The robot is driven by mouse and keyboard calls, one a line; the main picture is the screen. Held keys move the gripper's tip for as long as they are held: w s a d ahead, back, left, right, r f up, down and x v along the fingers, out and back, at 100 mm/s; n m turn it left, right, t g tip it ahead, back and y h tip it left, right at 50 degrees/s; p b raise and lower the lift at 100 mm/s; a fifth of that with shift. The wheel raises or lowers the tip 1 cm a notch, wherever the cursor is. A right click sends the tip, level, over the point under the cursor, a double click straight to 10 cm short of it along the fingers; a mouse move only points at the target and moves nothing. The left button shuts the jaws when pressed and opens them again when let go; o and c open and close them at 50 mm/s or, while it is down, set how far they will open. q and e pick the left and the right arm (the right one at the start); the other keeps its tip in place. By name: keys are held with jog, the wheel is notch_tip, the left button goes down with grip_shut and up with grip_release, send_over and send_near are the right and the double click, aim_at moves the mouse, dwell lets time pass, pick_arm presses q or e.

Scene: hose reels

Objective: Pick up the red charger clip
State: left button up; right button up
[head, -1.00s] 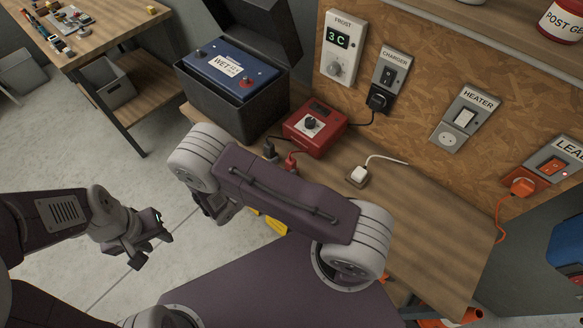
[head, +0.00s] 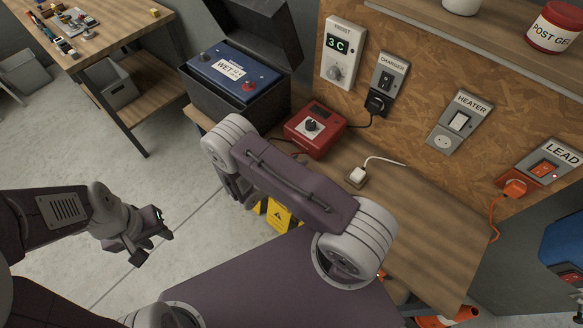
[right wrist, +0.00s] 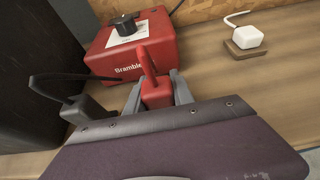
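The red charger clip (right wrist: 155,92) stands in front of the red charger box (right wrist: 110,62) in the right wrist view. My right gripper (right wrist: 158,86) has one grey finger on each side of the clip. The fingers look open around it, and I cannot tell whether they touch it. A dark clip (right wrist: 84,110) with a black cable is just left of them. In the head view the charger box (head: 316,130) sits on the bench, and my right arm hides the clips and right fingertips. My left gripper (head: 152,244) is empty and open over the floor.
A blue battery (head: 231,72) sits in an open black case (head: 265,100) left of the charger. A white plug (head: 357,174) on a small block lies to the right. The wooden bench (head: 425,215) is clear further right. A yellow floor sign (head: 279,215) shows below.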

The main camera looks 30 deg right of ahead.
grip_shut()
jog(key=shift+r, duration=0.1)
